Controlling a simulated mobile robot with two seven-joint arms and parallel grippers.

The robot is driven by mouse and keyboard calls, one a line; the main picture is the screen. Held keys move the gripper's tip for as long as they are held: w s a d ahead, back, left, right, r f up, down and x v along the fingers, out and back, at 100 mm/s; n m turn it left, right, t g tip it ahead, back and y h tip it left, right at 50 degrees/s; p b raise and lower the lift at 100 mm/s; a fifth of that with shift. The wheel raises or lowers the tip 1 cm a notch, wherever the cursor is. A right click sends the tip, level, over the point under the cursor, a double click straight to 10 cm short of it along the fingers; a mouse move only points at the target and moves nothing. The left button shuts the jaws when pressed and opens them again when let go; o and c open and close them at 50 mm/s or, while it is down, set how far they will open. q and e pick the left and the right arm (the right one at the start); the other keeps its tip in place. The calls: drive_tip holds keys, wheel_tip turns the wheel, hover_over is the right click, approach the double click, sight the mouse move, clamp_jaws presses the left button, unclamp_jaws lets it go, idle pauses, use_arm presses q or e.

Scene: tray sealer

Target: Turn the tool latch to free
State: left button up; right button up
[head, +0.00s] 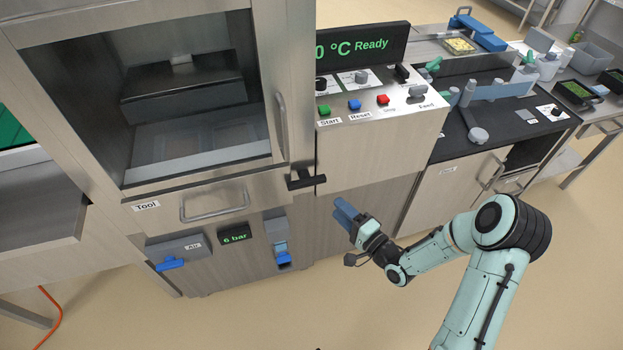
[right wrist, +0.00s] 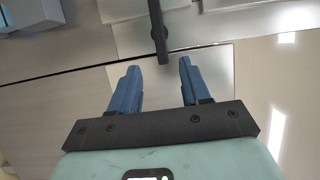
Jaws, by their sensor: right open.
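The tool latch (head: 305,180) is a black handle on the machine front, to the right of the drawer labelled Tool (head: 215,203). In the head view its bar lies roughly level. It also shows in the right wrist view (right wrist: 158,32) as a dark bar at the top, beyond the fingertips. My right gripper (head: 345,212) has blue fingers and is open and empty, a little below and right of the latch, apart from it. The two fingertips show in the right wrist view (right wrist: 157,68). My left gripper is not in view.
A panel with Start, Reset and Stop buttons (head: 354,104) sits above the latch. Below the drawer are a blue air valve handle (head: 170,264) and a 6 bar display (head: 235,233). A dark worktop (head: 460,140) with parts stands to the right. Floor in front is clear.

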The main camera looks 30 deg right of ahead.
sight(312, 185)
drive_tip(key=w, duration=0.4)
drive_tip(key=w+a, duration=0.1)
drive_tip(key=w, duration=0.3)
drive_tip(key=w+a, duration=0.1)
drive_tip(key=w, duration=0.4)
drive_tip(key=shift+a+b, duration=0.15)
drive_tip(key=shift+b, duration=0.15)
drive_tip(key=shift+s, duration=0.1)
drive_tip(key=c, duration=0.8)
